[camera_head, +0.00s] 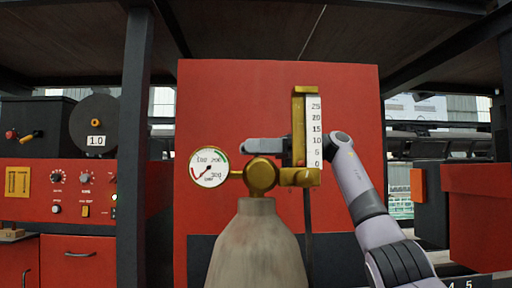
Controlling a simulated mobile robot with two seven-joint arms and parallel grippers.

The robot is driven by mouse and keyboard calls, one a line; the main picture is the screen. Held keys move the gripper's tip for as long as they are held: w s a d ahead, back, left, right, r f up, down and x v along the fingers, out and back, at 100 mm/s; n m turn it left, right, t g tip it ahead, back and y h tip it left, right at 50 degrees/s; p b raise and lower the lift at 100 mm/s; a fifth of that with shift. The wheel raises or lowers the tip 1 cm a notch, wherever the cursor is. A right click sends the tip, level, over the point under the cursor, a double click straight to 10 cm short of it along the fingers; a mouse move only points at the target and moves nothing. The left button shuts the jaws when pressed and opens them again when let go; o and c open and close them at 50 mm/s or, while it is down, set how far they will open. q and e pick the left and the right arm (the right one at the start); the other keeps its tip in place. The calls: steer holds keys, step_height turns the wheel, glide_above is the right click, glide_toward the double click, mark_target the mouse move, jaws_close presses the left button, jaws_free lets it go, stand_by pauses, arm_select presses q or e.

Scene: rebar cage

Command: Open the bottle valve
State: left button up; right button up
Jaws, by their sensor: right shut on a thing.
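A pale grey gas bottle (257,245) stands upright in the middle of the view. On its neck sits the brass bottle valve (262,174). A round white pressure gauge (209,167) is on its left, its needle toward the lower left. A brass flow meter with a scale from 0 to 25 (313,130) stands upright on its right. My right arm comes in from the lower right and passes behind the flow meter. My right gripper (262,145) is shut at the top of the valve; the exact contact is hidden. My left gripper is out of view.
A red cabinet (230,90) stands behind the bottle. A dark post (134,130) is left of it. A red control panel with knobs (60,192) and a dark reel marked 1.0 (93,122) are at the left. A red box (480,215) is at the right.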

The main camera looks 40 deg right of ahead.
steer(key=shift+s+d+r+n+g+y, duration=0.1)
steer(key=shift+r+n+g+y, duration=0.25)
steer(key=shift+n+g+y, duration=0.25)
steer(key=o, duration=1)
steer(key=shift+o, duration=0.2)
steer(key=shift+f, duration=0.2)
steer(key=shift+f+m+t+h, duration=0.1)
steer(key=shift+m+t+h, duration=0.2)
steer(key=shift+m+h, duration=0.1)
steer(key=shift+m+t+h, duration=0.6)
steer(key=shift+m+t, duration=0.1)
steer(key=shift+t, duration=0.2)
